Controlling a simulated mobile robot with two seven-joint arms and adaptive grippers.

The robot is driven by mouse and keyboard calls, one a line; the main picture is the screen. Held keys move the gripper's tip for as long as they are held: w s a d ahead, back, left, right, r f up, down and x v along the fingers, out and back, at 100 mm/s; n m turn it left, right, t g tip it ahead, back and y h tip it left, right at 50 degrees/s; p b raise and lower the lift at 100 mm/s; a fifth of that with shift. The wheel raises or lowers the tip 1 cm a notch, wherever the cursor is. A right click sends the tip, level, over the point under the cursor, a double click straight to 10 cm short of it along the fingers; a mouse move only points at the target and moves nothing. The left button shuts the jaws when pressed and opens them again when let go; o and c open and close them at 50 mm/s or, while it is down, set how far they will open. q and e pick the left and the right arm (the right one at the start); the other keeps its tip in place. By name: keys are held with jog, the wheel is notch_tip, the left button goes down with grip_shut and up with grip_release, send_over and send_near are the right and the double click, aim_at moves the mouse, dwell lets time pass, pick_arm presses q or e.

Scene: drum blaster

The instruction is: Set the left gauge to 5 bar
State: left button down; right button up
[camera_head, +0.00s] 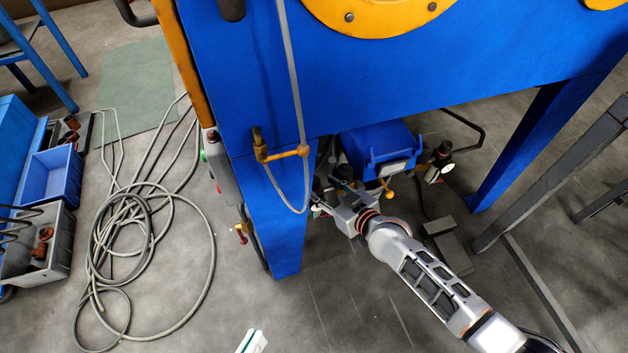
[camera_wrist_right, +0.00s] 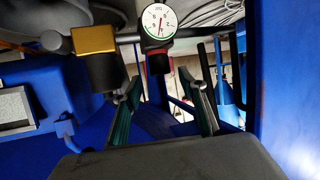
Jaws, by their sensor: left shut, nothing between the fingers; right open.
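In the right wrist view, a round white gauge (camera_wrist_right: 159,20) with a red needle sits on a black regulator with a red ring (camera_wrist_right: 158,62). The needle points roughly down in the picture; the numbers are too small to read surely. My right gripper (camera_wrist_right: 163,108) is open, its green-padded fingers on either side below the regulator, with nothing between them. In the head view my right gripper (camera_head: 327,196) is under the blue machine, beside its front leg. My left gripper (camera_head: 252,342) shows only as a tip at the bottom edge.
A blue box unit (camera_head: 378,148) hangs behind my right gripper. A brass fitting (camera_wrist_right: 97,45) stands left of the gauge in the wrist view. The blue leg (camera_head: 275,225) and a thin hose (camera_head: 290,70) are close by. Coiled cable (camera_head: 140,225) lies on the floor left.

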aim_at(317, 187)
jog(key=shift+w+a+f+b, duration=0.9)
jog(key=shift+w+a+f, duration=0.1)
jog(key=shift+w+f, duration=0.25)
jog(key=shift+w+a+f+b, duration=0.1)
jog(key=shift+w+a+b, duration=0.2)
jog(key=shift+w, duration=0.2)
pick_arm(q)
jog(key=n, duration=0.1)
jog(key=d+n, duration=0.2)
jog(key=shift+s+d+f+n+t, duration=0.1)
jog(key=shift+s+d+n+t, duration=0.2)
jog(key=shift+n, duration=0.1)
pick_arm(e)
jog(key=shift+w+a+r, duration=0.15)
jog(key=shift+w+r, duration=0.05)
jog(key=shift+w, duration=0.05)
